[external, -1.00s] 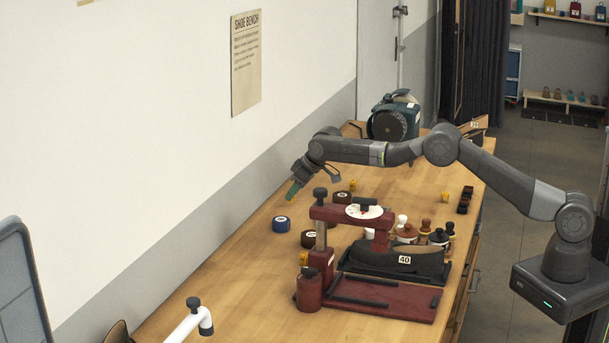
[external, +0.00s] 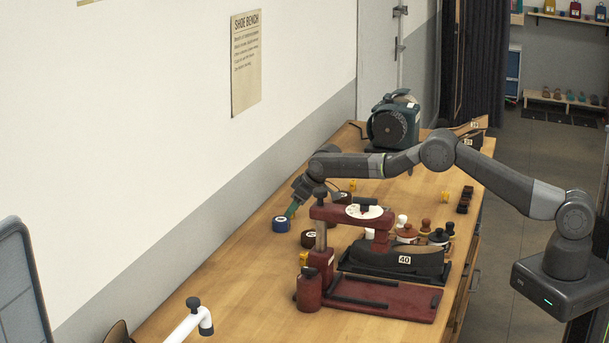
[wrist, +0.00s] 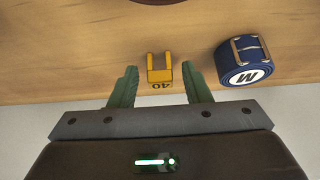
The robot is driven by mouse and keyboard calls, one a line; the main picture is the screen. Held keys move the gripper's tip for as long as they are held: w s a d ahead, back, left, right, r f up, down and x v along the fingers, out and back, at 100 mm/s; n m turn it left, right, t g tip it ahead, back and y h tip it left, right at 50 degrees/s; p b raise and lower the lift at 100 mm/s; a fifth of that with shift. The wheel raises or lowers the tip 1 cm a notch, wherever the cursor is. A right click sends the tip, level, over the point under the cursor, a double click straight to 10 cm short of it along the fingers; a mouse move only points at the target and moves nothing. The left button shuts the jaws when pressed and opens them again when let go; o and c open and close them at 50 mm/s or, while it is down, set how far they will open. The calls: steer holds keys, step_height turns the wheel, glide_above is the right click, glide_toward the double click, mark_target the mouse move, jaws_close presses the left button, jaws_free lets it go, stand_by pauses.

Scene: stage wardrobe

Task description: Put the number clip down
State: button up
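The yellow number clip (wrist: 160,72), marked 40, shows in the wrist view against the wooden bench top, between my two green fingers. There is a clear gap on each side of it. My gripper (wrist: 161,87) is open and not touching the clip. In the external view my gripper (external: 291,211) points down low over the bench, just behind the blue tape roll (external: 281,225). I cannot make out this clip there. The blue roll also shows in the wrist view (wrist: 243,62), right of the clip.
A red shoe press (external: 380,298) with a dark shoe marked 40 (external: 395,258) stands in front. Brushes and bottles (external: 407,233) stand behind the press.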

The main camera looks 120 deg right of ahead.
steer(key=shift+s+a+r, duration=0.15)
steer(key=shift+r, duration=0.5)
steer(key=b+v, duration=0.2)
steer(key=v, duration=0.9)
steer(key=shift+f, duration=0.15)
steer(key=p+x, duration=0.2)
steer(key=x, duration=1)
steer(key=shift+r, duration=0.6)
